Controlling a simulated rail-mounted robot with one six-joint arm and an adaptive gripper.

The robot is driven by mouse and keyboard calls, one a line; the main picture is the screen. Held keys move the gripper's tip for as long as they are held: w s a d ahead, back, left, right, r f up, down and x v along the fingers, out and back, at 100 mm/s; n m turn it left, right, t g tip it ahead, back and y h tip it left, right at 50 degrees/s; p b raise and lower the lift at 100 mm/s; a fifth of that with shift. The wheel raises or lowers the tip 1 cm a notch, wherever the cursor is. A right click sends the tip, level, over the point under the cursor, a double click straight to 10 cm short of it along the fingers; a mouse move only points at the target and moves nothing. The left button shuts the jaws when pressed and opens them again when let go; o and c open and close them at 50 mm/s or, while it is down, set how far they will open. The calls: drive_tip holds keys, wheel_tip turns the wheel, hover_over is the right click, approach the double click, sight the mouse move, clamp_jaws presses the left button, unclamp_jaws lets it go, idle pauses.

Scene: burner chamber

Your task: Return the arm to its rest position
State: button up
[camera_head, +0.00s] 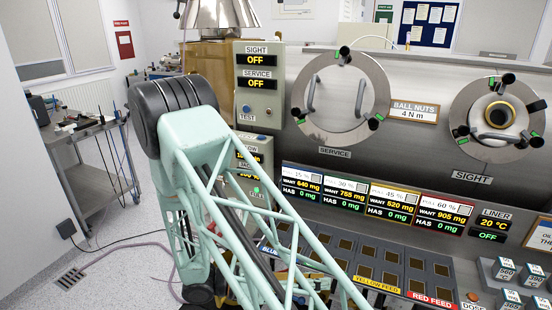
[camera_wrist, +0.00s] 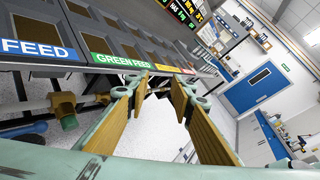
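My mint-green arm fills the left middle of the head view. It bends at a dark rounded joint, and its lattice link slants down to the right and leaves the bottom edge. My gripper is not visible there. In the wrist view my gripper (camera_wrist: 159,88) is open, its two gold-padded fingers apart with nothing held between them. It is close to the edge of the feed panel, below the green feed label (camera_wrist: 120,60) in the picture. I cannot tell whether the fingers touch anything.
The chamber front (camera_head: 430,75) has a service port (camera_head: 379,75) and a sight port (camera_head: 455,110). Below are dose displays (camera_head: 390,200) and rows of feed bins (camera_head: 390,265). Numbered blocks (camera_head: 507,270) stand at right. A metal cart (camera_head: 85,180) stands left; open floor (camera_head: 125,255) lies beside it.

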drive_tip(key=s+d+r+m+g+y, duration=0.25)
drive_tip(key=s+d+r+m, duration=0.2)
drive_tip(key=r, duration=0.35)
drive_tip(key=s+d+r+m+g+y, duration=0.1)
drive_tip(key=s+d+r+m+y, duration=0.25)
drive_tip(key=s+r+m, duration=0.35)
drive_tip(key=s+d+r+m+g+y, duration=0.25)
drive_tip(key=s+r+m, duration=0.2)
drive_tip(key=r, duration=0.45)
drive_tip(key=s+r+m+t+y+b, duration=0.1)
drive_tip(key=s+r+m+t+y, duration=0.6)
drive_tip(key=s+r+m, duration=0.4)
drive_tip(key=shift+s+a+r+t, duration=0.35)
drive_tip(key=shift+s+r, duration=0.25)
drive_tip(key=shift+s, duration=0.75)
idle(2.2)
